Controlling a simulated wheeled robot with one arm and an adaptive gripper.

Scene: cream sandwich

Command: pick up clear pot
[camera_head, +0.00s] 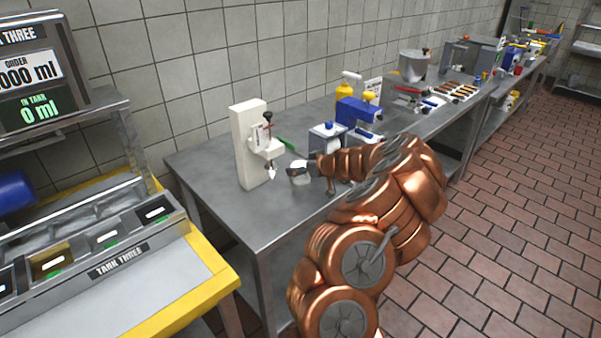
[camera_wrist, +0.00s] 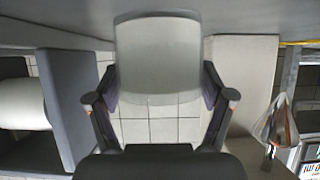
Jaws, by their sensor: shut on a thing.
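The clear pot (camera_head: 300,176) is a small translucent cup in front of the white stand on the metal table (camera_head: 215,190). In the wrist view the pot (camera_wrist: 158,50) fills the upper middle, between my two fingers. My gripper (camera_wrist: 160,98) is shut on the pot, one finger on each side. In the head view my gripper (camera_head: 308,170) reaches in from the right, low over the table. I cannot tell whether the pot still touches the table.
A white stand (camera_head: 249,150) with a dispensing nozzle stands just left of the pot. A white and blue box (camera_head: 327,138) and a blue machine (camera_head: 357,112) stand behind my gripper. The table's front left area is clear. A yellow-edged tank unit (camera_head: 190,270) is at left.

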